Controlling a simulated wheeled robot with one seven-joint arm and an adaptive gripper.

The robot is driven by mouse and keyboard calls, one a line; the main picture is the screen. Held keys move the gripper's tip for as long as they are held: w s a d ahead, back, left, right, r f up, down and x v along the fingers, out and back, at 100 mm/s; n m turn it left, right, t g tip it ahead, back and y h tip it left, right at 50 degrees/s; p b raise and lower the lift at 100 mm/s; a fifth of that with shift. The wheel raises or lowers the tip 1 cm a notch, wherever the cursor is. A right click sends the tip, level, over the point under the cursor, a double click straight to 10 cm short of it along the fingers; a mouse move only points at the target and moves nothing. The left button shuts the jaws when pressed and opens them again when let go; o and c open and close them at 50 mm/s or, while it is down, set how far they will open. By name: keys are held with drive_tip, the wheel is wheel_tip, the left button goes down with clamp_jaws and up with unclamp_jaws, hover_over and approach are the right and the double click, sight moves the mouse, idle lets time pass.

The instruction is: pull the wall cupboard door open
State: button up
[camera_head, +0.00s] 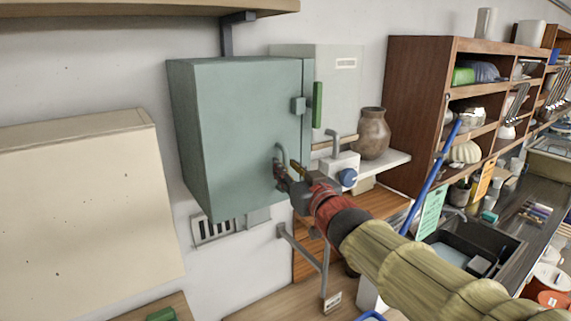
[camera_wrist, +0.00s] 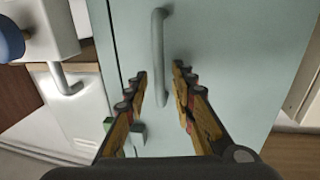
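The wall cupboard is a pale green-grey box on the wall. Its door (camera_head: 245,125) looks shut in the head view, and the same door (camera_wrist: 235,60) fills much of the wrist view. A grey bar handle (camera_wrist: 158,55) stands on the door, and its upper part shows in the head view (camera_head: 280,148). My gripper (camera_head: 287,174) is at the handle. In the wrist view my gripper (camera_wrist: 160,73) is open, with one finger on each side of the handle and visible gaps between.
A white box with a blue knob (camera_head: 348,178) and a brown vase (camera_head: 372,134) stand close right of the cupboard. A cream panel (camera_head: 80,205) is at left. A wooden shelf (camera_head: 130,8) hangs above. Brown shelving (camera_head: 415,110) and a sink (camera_head: 470,245) are further right.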

drive_tip(key=shift+x, duration=0.95)
drive_tip(key=shift+c, duration=1.3)
drive_tip(key=c, duration=0.4)
